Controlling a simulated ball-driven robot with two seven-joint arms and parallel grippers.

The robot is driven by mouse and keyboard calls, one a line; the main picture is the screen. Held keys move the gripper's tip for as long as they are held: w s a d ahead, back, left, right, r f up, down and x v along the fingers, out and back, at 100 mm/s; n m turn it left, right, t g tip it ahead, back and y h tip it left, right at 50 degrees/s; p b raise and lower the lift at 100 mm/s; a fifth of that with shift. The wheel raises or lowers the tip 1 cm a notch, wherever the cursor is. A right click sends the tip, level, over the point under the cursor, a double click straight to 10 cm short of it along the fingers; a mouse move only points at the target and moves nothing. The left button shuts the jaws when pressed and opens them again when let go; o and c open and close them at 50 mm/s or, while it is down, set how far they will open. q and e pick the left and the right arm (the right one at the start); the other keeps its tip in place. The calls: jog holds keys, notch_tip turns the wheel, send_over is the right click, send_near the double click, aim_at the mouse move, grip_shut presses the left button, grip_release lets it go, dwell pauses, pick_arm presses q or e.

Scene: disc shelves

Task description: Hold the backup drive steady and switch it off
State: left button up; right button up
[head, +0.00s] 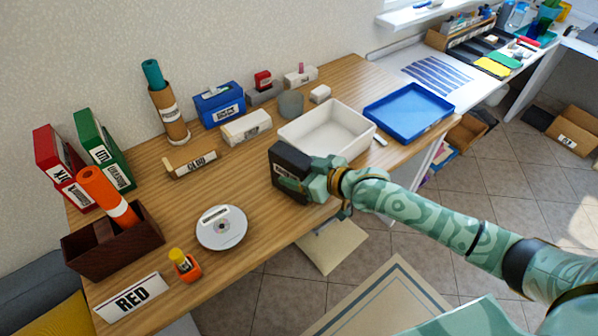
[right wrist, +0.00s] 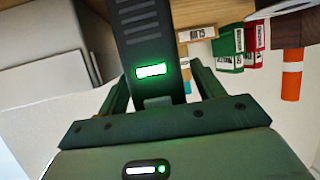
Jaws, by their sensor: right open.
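The backup drive (head: 287,172) is a black upright box near the front edge of the wooden table. In the right wrist view the drive (right wrist: 140,28) has a ribbed dark face with a white rectangle glowing green around it (right wrist: 152,71). My right gripper (head: 316,180) is at the drive's right side in the head view. In the right wrist view its open fingers (right wrist: 158,80) lie to either side of the drive's lower end; I cannot tell whether they touch it. The drive's side facing the gripper is partly hidden in the head view. My left gripper is not in view.
A white bin (head: 335,145) stands just behind the drive, with a blue tray (head: 408,112) to the right.

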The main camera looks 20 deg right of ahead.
jog(key=shift+w, duration=0.1)
jog(key=c, duration=1.2)
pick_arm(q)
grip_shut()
pick_arm(e)
jog(key=shift+c, duration=0.3)
dwell(2.4)
